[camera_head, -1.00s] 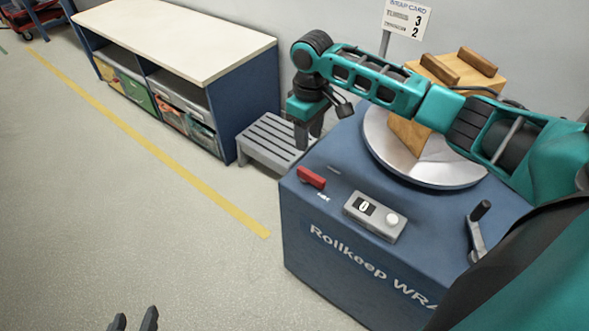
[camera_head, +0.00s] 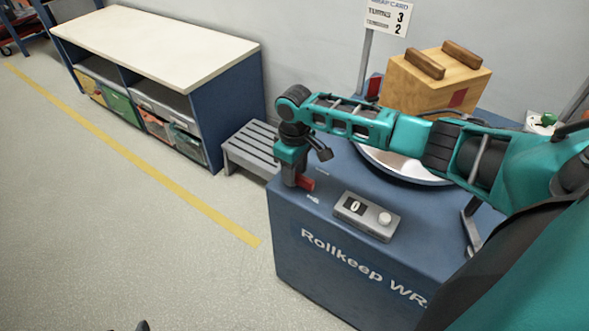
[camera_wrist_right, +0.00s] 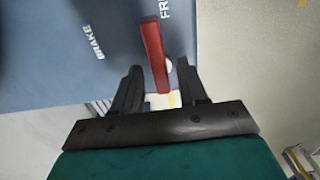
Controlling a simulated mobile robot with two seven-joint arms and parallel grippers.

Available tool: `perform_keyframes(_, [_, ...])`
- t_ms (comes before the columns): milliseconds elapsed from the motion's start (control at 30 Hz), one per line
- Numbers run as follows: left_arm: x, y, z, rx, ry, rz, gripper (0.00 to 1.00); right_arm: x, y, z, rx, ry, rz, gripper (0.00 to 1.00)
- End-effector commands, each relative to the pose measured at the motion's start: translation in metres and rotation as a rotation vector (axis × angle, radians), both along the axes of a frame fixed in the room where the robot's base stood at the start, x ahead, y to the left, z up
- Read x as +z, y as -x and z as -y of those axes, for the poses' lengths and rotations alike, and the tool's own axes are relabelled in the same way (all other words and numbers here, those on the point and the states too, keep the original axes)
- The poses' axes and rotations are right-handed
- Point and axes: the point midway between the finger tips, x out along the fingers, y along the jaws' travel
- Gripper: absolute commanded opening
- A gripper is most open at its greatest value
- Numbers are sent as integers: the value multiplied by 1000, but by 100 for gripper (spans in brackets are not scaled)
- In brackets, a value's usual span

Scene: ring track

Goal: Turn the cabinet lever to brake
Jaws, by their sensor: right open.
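The red lever (camera_head: 306,183) is on the top of the blue cabinet (camera_head: 350,262), near its left corner. In the right wrist view the lever (camera_wrist_right: 153,52) lies closer to a partly hidden label starting "FR" (camera_wrist_right: 165,9) than to the white BRAKE label (camera_wrist_right: 91,42). My right gripper (camera_head: 293,182) is down beside the lever in the head view. In the right wrist view my right gripper (camera_wrist_right: 160,88) is open, with the lever's free end between its two dark fingers, not clamped. Only a dark tip of my left gripper (camera_head: 142,325) shows at the bottom edge.
A grey counter box (camera_head: 366,216) showing 0 and a crank (camera_head: 470,232) are on the cabinet. A wooden crate (camera_head: 436,82) stands over the round turntable (camera_head: 400,166). A slatted grey stool (camera_head: 252,146) and a shelf unit (camera_head: 160,48) stand to the left.

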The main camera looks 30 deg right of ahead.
Motion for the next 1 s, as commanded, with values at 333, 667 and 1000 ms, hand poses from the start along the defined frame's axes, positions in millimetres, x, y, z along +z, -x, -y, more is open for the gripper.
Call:
perform_keyframes(333, [-1,1,0,0,-1,-3,51,0,0,0,0,0,0,13])
perform_keyframes(667, [-2,1,-1,-2,-4,-3,51,0,0,0,0,0,1,0])
perform_keyframes(1000, [9,2,-2,-4,-9,-4,51,3,0,0,76,-2,-1,0])
